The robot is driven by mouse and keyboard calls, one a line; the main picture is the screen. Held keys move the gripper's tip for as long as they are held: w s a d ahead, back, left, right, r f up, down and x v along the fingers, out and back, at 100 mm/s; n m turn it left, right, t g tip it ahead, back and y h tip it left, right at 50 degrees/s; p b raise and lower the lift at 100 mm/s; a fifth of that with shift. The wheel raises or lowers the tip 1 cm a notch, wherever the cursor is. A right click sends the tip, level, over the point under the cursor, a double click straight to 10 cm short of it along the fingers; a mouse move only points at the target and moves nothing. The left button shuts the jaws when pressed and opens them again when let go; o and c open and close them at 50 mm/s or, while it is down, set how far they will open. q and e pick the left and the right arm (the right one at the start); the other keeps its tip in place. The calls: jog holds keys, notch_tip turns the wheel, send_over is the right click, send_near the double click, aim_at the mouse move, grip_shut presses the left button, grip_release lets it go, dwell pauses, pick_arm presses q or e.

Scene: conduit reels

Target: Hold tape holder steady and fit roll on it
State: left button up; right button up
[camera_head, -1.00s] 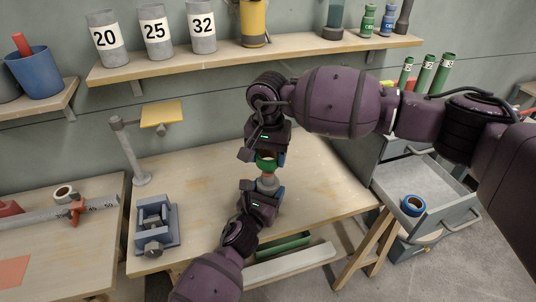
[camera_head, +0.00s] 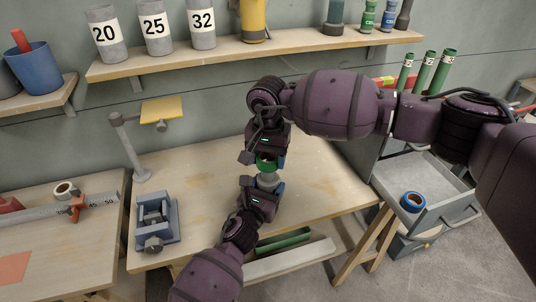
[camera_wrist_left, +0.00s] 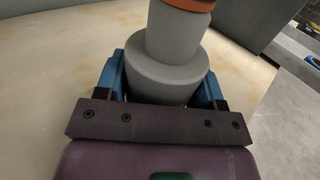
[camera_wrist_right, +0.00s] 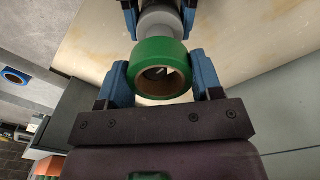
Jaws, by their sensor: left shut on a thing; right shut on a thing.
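The grey stepped tape holder (camera_head: 268,182) is held over the table, with my left gripper (camera_head: 265,189) shut on its wide base. The left wrist view shows the holder (camera_wrist_left: 168,72) between both blue fingers, with an orange-brown band at the top of its narrower part. My right gripper (camera_head: 265,154) is above, shut on the green roll (camera_head: 266,165). The right wrist view shows the roll (camera_wrist_right: 160,62) between the fingertips, its brown core open, with the holder right behind it. I cannot tell whether the holder's peg is inside the core.
The wooden bench (camera_head: 325,190) is clear around the grippers. A blue-grey vise (camera_head: 156,222) and a lamp-like stand (camera_head: 130,145) are at left. A grey drawer (camera_head: 430,190) with a blue roll (camera_head: 413,202) is open at right. A shelf (camera_head: 250,55) runs behind.

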jog(key=shift+f, duration=2.1)
dwell(0.6)
jog(key=o, duration=0.9)
jog(key=shift+r, duration=0.1)
notch_tip(320, 180, up, 12)
jog(key=shift+f, duration=0.1)
dwell(0.3)
pick_arm(q)
jog(key=o, duration=1.1)
